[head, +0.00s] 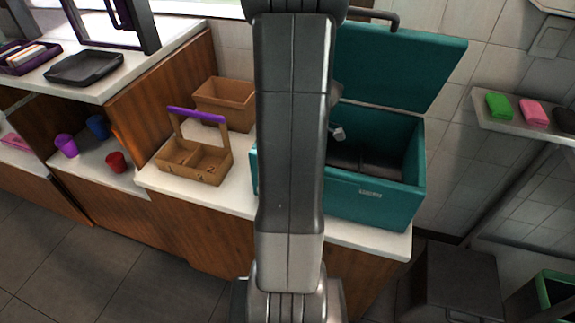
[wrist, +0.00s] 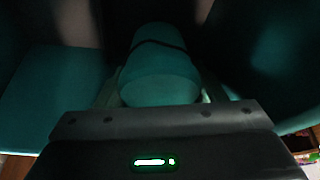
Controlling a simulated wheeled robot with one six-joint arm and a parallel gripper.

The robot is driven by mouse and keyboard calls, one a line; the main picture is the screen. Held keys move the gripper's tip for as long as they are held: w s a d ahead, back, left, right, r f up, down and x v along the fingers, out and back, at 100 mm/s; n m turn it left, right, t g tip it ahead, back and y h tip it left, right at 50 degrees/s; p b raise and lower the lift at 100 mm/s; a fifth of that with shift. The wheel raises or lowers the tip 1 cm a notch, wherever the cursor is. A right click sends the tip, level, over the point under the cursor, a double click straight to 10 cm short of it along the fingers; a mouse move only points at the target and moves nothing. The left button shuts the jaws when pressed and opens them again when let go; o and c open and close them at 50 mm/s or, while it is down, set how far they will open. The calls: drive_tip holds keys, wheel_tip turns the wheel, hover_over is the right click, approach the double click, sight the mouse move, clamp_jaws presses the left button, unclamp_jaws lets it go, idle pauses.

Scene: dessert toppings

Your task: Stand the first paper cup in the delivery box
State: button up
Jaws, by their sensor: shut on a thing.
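The delivery box (head: 372,197) is teal, with its lid (head: 400,68) raised, and stands on the right end of the counter. In the wrist view, my gripper (wrist: 160,95) is shut on the paper cup (wrist: 160,78), a rounded teal-looking thing with a dark band across it. The fingers lie on either side of the cup. Dark teal walls surround it in that view, so my gripper appears to be inside the box. The cup's lower end is dark, and I cannot tell whether it touches the box floor. My arm hides the box's left part in the head view.
A cardboard carrier (head: 190,163) with a purple handle stands left of the box, and a brown open box (head: 224,103) is behind it. Purple, blue and red cups (head: 116,162) stand on a lower shelf at left. The box lid rises behind the opening.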

drive_tip(key=shift+f, duration=2.05)
drive_tip(key=shift+f+b, duration=0.2)
drive_tip(key=shift+b, duration=0.1)
drive_tip(key=o, duration=0.8)
drive_tip(key=shift+r, duration=0.1)
drive_tip(key=shift+c, duration=0.2)
drive_tip(key=shift+r+p, duration=0.3)
drive_tip(key=shift+p, duration=0.15)
drive_tip(key=v, duration=1.1)
drive_tip(key=shift+d+r, duration=0.15)
drive_tip(key=shift+r, duration=0.2)
